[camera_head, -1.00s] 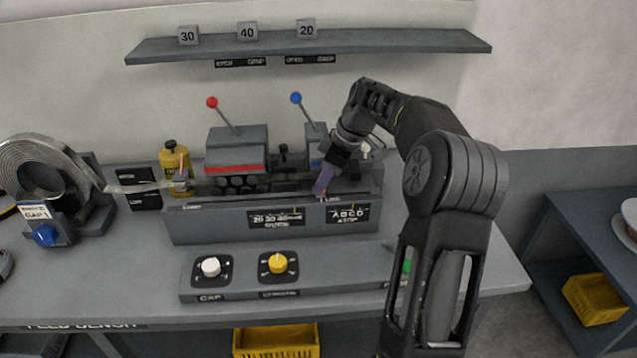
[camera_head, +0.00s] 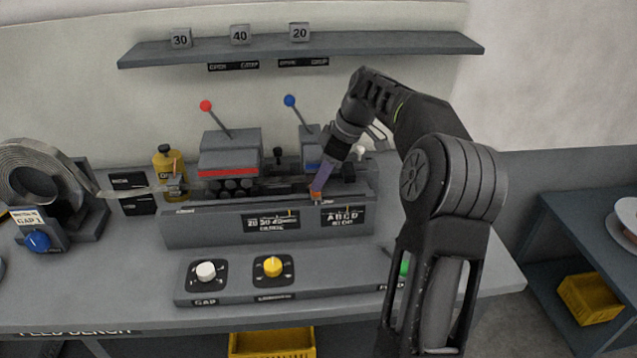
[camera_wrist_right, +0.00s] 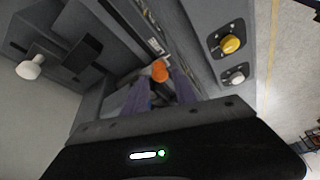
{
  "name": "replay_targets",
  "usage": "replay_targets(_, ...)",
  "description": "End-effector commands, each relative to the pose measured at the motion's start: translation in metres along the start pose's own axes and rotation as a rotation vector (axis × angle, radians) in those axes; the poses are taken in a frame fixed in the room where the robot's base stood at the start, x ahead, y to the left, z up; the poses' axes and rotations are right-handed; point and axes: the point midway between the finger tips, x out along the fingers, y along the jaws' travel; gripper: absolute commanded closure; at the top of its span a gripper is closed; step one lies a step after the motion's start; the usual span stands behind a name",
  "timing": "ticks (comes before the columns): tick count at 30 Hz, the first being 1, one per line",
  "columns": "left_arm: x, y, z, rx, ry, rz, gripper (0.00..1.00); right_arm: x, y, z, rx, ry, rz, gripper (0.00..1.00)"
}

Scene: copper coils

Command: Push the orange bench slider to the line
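The orange slider (camera_head: 316,197) is a small block at the front edge of the grey bench unit, right of its middle. It sits at the tips of the purple fingers of my right gripper (camera_head: 320,187). In the right wrist view the slider's orange top (camera_wrist_right: 160,71) shows between the two finger ends of the right gripper (camera_wrist_right: 161,82). The fingers stand apart with a gap between them. I cannot tell whether they press on the slider. The line is too small to make out, and the fingers partly hide the slider. My left gripper is not in view.
Lever stands with a red ball (camera_head: 206,105) and a blue ball (camera_head: 289,100) rise behind the slot. A yellow bottle (camera_head: 167,165) and metal coil (camera_head: 35,175) are at left. A white knob (camera_head: 206,271) and a yellow knob (camera_head: 273,266) are in front.

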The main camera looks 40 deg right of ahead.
Motion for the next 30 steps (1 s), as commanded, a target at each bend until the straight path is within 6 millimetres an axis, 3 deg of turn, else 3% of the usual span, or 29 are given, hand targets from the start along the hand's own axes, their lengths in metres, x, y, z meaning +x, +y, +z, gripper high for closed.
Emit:
replay_targets(6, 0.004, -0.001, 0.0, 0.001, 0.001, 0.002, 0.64, -0.036, 0.001, 0.0, 0.0, 0.001, 0.005, 0.67)
replay_targets(10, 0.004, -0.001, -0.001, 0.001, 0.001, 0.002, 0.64, -0.049, 0.001, 0.0, 0.0, 0.001, 0.004, 0.67)
replay_targets(30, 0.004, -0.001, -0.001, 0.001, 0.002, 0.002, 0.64, -0.051, 0.001, 0.0, 0.0, 0.0, 0.002, 0.67)
